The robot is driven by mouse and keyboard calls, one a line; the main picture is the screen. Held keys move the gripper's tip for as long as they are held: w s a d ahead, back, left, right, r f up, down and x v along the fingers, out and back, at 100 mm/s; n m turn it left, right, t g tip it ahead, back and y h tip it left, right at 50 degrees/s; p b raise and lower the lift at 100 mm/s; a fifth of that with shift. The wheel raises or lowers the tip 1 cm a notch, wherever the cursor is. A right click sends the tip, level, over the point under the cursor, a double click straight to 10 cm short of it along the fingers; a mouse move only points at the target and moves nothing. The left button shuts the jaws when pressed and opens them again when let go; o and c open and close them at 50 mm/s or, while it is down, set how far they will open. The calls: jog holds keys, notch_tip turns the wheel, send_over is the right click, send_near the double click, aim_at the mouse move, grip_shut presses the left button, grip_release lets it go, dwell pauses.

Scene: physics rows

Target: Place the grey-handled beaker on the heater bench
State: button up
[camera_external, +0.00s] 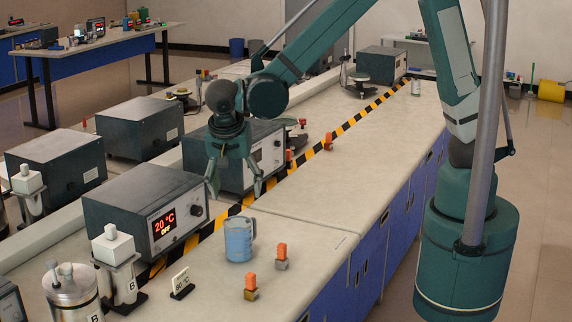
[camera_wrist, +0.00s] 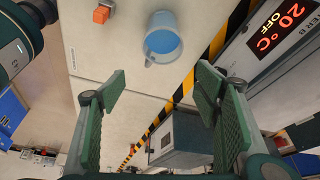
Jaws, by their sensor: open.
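A blue beaker (camera_external: 239,241) with a pale handle stands upright on the bench top (camera_external: 330,235). It also shows in the wrist view (camera_wrist: 161,40), near the top middle, with blue inside. My gripper (camera_external: 234,190) is open and empty, above and slightly left of the beaker in the external view. In the wrist view my gripper's (camera_wrist: 160,90) two fingers are spread wide, with the beaker beyond them. A dark heater box (camera_external: 125,210) with a red "20 °C OFF" display stands left of the beaker; it also shows in the wrist view (camera_wrist: 265,45).
A yellow-black stripe (camera_external: 205,232) runs along the bench beside the boxes. The bench right of the stripe is mostly clear.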

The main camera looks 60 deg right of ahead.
jog(key=s+d+r+n+t+y, duration=0.1)
jog(key=s+d+r+n, duration=0.15)
jog(key=d+r, duration=0.4)
jog(key=s+d+r+n+t+y, duration=0.15)
jog(key=d+r+n, duration=0.25)
jog(key=d, duration=0.6)
jog(key=s+d+r+n+t, duration=0.1)
jog(key=s+d+r+n, duration=0.1)
jog(key=s+d, duration=0.4)
jog(key=s+d+r+n+t+y, duration=0.1)
jog(key=s+d+r+n+t, duration=0.1)
jog(key=s+d+n, duration=0.3)
jog(key=s+d, duration=0.1)
jog(key=d, duration=0.3)
jog(key=shift+r, duration=0.4)
